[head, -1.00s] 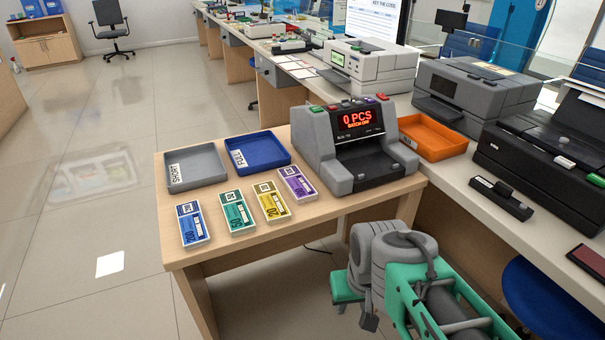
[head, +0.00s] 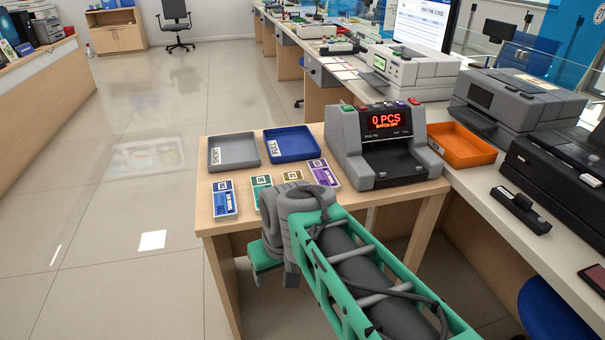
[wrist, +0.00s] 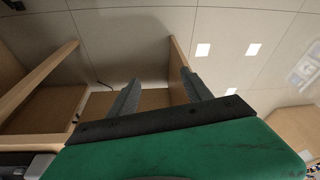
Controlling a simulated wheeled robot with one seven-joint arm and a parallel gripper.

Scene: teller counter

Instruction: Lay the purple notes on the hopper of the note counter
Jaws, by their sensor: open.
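The purple notes (head: 323,173) lie flat on the wooden table, at the right end of a row of note bundles. The note counter (head: 381,144) stands just right of them; its red display reads 0 PCS and its dark hopper (head: 390,160) looks empty. In the head view my arm reaches in from the lower right, its wrist at the table's front edge, and my fingers are hidden. In the wrist view my gripper (wrist: 160,92) is open and empty, its two grey fingers apart, with the table edge and floor beyond. The purple notes are not visible there.
Blue notes (head: 224,198), green notes (head: 261,187) and yellow notes (head: 292,176) lie left of the purple ones, partly behind my arm. A grey SHORT tray (head: 233,165) and a blue FULL tray (head: 291,156) stand behind. An orange tray (head: 462,158) is on the right counter.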

